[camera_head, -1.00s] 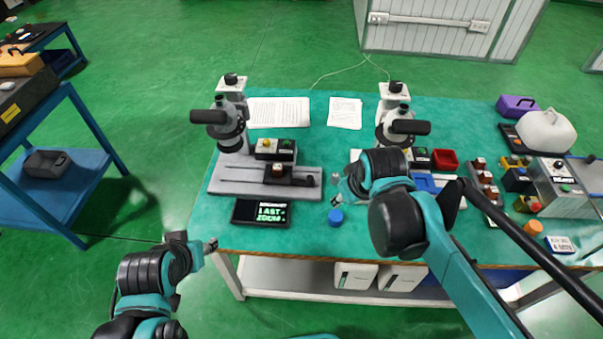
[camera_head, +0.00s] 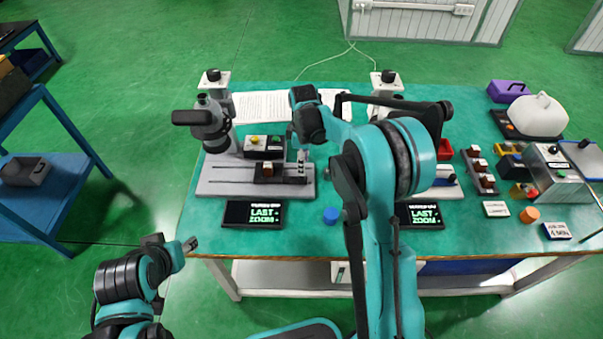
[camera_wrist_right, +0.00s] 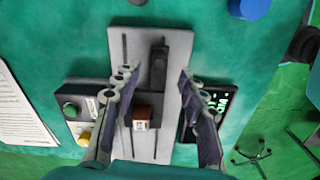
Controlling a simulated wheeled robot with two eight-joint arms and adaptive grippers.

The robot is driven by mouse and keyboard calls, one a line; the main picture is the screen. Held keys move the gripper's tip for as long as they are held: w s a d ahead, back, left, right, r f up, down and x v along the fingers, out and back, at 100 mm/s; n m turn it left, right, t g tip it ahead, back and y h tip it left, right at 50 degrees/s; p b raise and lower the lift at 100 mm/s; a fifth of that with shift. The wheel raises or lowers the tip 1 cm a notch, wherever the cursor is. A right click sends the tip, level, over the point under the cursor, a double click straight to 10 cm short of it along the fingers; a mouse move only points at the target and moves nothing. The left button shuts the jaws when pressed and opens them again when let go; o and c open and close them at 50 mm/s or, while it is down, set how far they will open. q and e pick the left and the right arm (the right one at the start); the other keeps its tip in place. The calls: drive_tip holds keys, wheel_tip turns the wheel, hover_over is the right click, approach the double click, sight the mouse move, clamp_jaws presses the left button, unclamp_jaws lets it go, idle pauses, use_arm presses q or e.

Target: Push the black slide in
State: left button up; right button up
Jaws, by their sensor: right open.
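The black slide (camera_head: 283,180) lies on the grey rail base (camera_head: 215,188) of the left station, with a brown block (camera_head: 267,169) on it. In the right wrist view the slide's dark bar (camera_wrist_right: 158,70) and the brown block (camera_wrist_right: 142,114) show on the grey base (camera_wrist_right: 174,50). My right gripper (camera_head: 302,165) is over the right end of the base. In the right wrist view my right gripper (camera_wrist_right: 157,76) is open, its fingers on either side of the bar, apparently apart from it. My left gripper (camera_head: 190,245) is left of the table's front edge; its fingers are too small to read.
A black button box (camera_head: 264,147) sits behind the slide, and a display (camera_head: 253,214) lies in front. A blue cap (camera_head: 331,215) lies at the right. My right arm hides much of the second station.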

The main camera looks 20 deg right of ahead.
wheel_tip(320, 180, down, 6)
drive_tip(key=shift+b, duration=0.9)
clamp_jaws()
